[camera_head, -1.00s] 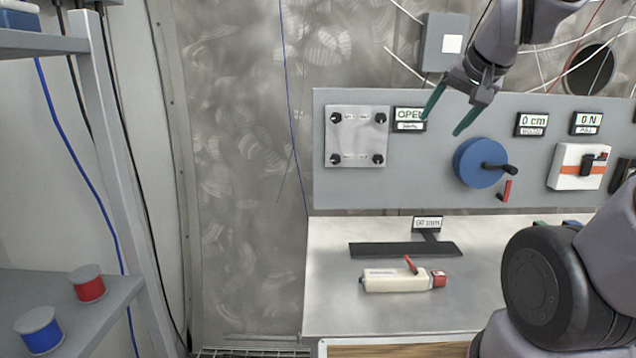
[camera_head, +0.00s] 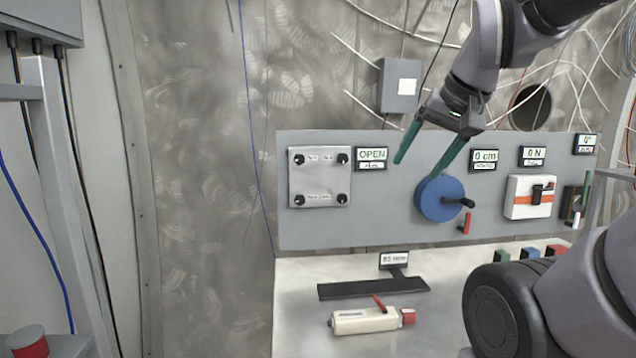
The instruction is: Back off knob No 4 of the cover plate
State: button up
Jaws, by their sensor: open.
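The cover plate (camera_head: 320,177) is a light square plate on the left end of the grey panel. It has a black knob near each corner: upper left (camera_head: 299,159), upper right (camera_head: 342,158), lower left (camera_head: 299,200) and lower right (camera_head: 342,199). Small labels sit beside the knobs, too small to read, so I cannot tell which is No 4. An OPEN display (camera_head: 371,153) is just right of the plate. My gripper (camera_head: 420,166) is open and empty, its green fingers pointing down in front of the panel, right of the plate and apart from it.
A blue handwheel (camera_head: 437,199) with a black crank is near my gripper. A red lever (camera_head: 466,223) and a white switch box (camera_head: 530,197) are further right. A cream tool (camera_head: 364,320) and a dark bar (camera_head: 373,289) lie on the bench (camera_head: 296,318). A grey box (camera_head: 399,86) hangs above.

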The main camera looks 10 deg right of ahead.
aim_at(299, 200)
jog(key=l+u, duration=0.35)
jog(key=l, duration=0.15)
jog(key=l+u, duration=0.4)
jog(key=l, duration=0.15)
